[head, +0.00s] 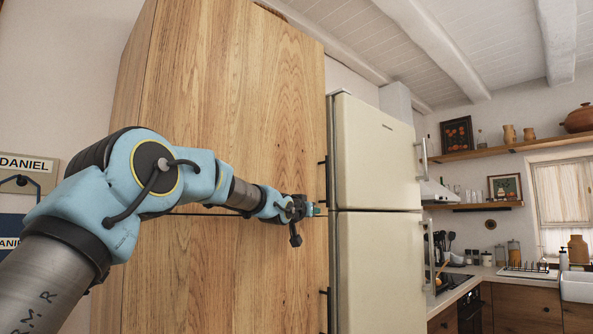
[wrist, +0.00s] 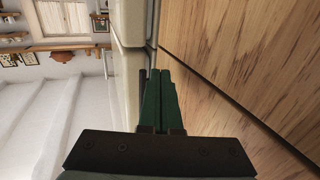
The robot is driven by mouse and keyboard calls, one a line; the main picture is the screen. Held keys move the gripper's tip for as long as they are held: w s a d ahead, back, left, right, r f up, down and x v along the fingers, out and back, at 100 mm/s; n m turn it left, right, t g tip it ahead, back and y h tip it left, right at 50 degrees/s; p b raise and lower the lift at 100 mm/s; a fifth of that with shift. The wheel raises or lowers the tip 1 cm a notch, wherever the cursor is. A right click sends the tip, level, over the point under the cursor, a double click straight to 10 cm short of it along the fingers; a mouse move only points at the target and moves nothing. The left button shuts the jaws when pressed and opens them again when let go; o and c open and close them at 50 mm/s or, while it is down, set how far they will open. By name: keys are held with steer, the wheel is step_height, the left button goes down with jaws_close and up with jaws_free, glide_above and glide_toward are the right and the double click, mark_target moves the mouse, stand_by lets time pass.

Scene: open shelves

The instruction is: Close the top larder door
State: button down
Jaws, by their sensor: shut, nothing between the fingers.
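The larder is a tall wooden cabinet in the head view, left of the fridge. Its top larder door (head: 235,110) fills the upper part, above a thin dark seam. The door looks flush or nearly flush with the cabinet; I cannot tell if a small gap is left. A dark handle (head: 321,180) is at its right edge. My gripper (head: 316,211) is shut and empty, near the door's right edge at seam height. In the wrist view, my green fingers (wrist: 158,78) are together beside the wooden front (wrist: 235,60); contact cannot be told.
The cream fridge (head: 375,160) stands close on the right of the larder, with its handles on its right side. The lower larder door (head: 225,270) is below the seam. A kitchen counter (head: 470,284) and wall shelves (head: 500,149) are farther right.

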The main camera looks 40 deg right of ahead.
steer(key=shift+w, duration=0.95)
steer(key=shift+a+r, duration=0.1)
